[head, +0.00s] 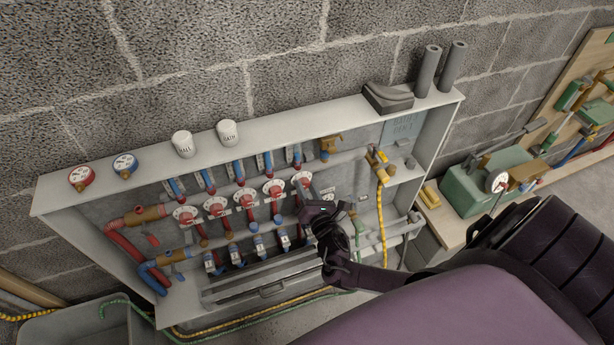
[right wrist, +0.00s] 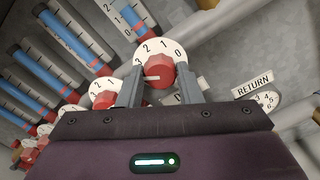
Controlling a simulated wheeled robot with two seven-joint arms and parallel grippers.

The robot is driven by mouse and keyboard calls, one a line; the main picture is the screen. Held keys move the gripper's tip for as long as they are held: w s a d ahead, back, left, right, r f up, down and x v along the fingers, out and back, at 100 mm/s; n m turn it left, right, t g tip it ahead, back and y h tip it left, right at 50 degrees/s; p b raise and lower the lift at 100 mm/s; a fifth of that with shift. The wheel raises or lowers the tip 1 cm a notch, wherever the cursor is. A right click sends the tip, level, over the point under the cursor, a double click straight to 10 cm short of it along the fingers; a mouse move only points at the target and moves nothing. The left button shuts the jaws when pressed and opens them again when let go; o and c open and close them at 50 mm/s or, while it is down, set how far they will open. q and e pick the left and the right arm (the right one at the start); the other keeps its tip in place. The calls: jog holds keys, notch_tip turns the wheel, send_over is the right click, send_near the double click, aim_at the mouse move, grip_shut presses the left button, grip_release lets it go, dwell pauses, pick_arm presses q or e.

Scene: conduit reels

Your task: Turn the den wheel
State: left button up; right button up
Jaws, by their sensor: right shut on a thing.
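A row of several red wheels on white numbered dials runs across the open wall cabinet (head: 120,178). My right gripper (head: 312,194) is at the rightmost red wheel (head: 303,179) of this row. In the right wrist view its two fingers are on either side of the red wheel (right wrist: 160,75), shut on it. The white dial (right wrist: 172,48) behind that wheel shows the figures 3, 2, 1, 0, and a pale pointer on the wheel points left. I cannot read a den label in either view. My left gripper is not in view.
A neighbouring red wheel (right wrist: 103,92) sits close left of my fingers. A RETURN plate (right wrist: 253,84) is to their right. Two white cups (head: 228,132) and a dark grey block (head: 388,98) stand on the cabinet top. A green toolbox (head: 485,185) is on the bench at right.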

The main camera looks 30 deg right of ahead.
jog(key=n+p, duration=0.1)
jog(key=n, duration=0.4)
jog(key=shift+n+p, duration=0.3)
jog(key=shift+n, duration=0.1)
jog(key=shift+s+f+n, duration=0.1)
jog(key=shift+n, duration=0.2)
jog(key=o, duration=1)
jog(key=v, duration=0.7)
jog(key=shift+s+a, duration=0.15)
jog(key=shift+s, duration=0.2)
